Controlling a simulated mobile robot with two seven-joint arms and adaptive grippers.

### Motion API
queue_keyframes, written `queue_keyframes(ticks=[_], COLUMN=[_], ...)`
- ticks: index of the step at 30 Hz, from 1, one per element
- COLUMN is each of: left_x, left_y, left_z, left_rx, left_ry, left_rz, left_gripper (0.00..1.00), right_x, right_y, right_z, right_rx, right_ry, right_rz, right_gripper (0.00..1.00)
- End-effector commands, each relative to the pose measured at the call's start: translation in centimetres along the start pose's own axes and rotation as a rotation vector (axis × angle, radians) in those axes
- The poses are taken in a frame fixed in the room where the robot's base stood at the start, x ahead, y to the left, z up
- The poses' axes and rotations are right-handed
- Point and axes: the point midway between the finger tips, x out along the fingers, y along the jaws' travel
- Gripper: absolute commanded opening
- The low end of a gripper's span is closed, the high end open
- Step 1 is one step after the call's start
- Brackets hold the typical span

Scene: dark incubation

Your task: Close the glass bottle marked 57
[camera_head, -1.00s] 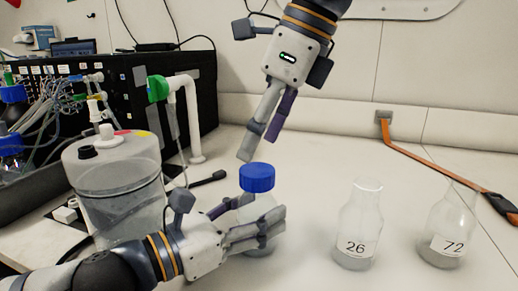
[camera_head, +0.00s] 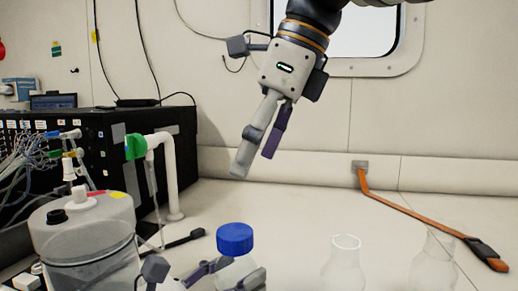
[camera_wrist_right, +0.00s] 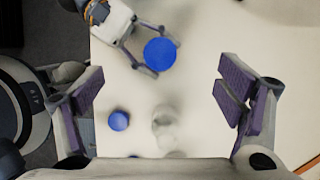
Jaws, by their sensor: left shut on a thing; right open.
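A glass bottle with a blue cap (camera_head: 235,239) on its top stands at the bottom of the head view. The cap looks level; how tightly it sits cannot be seen. Its number is out of view. My left gripper (camera_head: 222,274) is shut around the bottle below the cap, partly cut off by the frame edge. My right gripper (camera_head: 255,163) is above the cap, pointing down, open and empty, clear of it. In the right wrist view the blue cap (camera_wrist_right: 160,54) shows beyond the open fingers (camera_wrist_right: 178,98), near the left gripper (camera_wrist_right: 127,44).
Two open glass flasks, one (camera_head: 345,262) and another (camera_head: 433,262), stand to the right. A clear canister (camera_head: 88,240) and white pipe (camera_head: 166,175) stand left. An orange strap (camera_head: 420,218) lies at right. The right wrist view shows another blue round thing (camera_wrist_right: 119,121).

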Motion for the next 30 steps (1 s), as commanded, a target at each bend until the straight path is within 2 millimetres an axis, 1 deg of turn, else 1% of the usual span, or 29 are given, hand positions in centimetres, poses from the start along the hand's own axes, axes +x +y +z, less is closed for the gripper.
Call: queue_keyframes(ticks=[1, 3, 6, 9, 12, 19, 20, 21, 22, 30], left_x=[0.0, 0.0, 0.0, 0.0, 0.0, 0.0, 0.0, 0.0, 0.0, 0.0], left_y=[0.0, 0.0, 0.0, 0.0, 0.0, 0.0, 0.0, 0.0, 0.0, 0.0], left_z=[-0.1, -0.1, -0.1, 0.0, -0.1, -0.1, 0.0, 0.0, 0.0, 0.0], left_rx=[-0.001, -0.001, -0.001, -0.001, -0.001, 0.000, 0.000, 0.000, 0.000, 0.000], left_ry=[0.001, 0.000, 0.000, 0.000, 0.000, 0.000, 0.000, 0.000, 0.000, 0.000], left_rz=[-0.001, -0.001, -0.001, -0.001, -0.001, -0.001, -0.001, -0.001, -0.001, 0.000], left_gripper=[0.00, 0.00, 0.00, 0.00, 0.00, 0.00, 0.61, 0.70, 0.77, 0.78], right_x=[-1.1, -2.5, -4.0, -4.9, -5.3, -5.3, -5.3, -5.3, -5.3, -5.3], right_y=[-0.1, -0.1, -0.1, -0.1, 0.0, 0.0, 0.0, 0.0, 0.0, 0.0], right_z=[0.1, 0.0, 0.1, 0.0, 0.0, 0.0, 0.0, 0.0, 0.0, 0.0], right_rx=[0.000, 0.000, 0.000, -0.001, -0.001, -0.001, -0.001, -0.001, -0.001, -0.001], right_ry=[-0.002, -0.001, 0.000, 0.000, 0.002, 0.002, 0.002, 0.002, 0.002, 0.002], right_rz=[-0.004, -0.004, -0.002, -0.001, 0.000, 0.001, 0.000, 0.001, 0.000, 0.000], right_gripper=[0.87, 0.87, 0.87, 0.87, 0.87, 0.87, 0.87, 0.87, 0.87, 0.87])
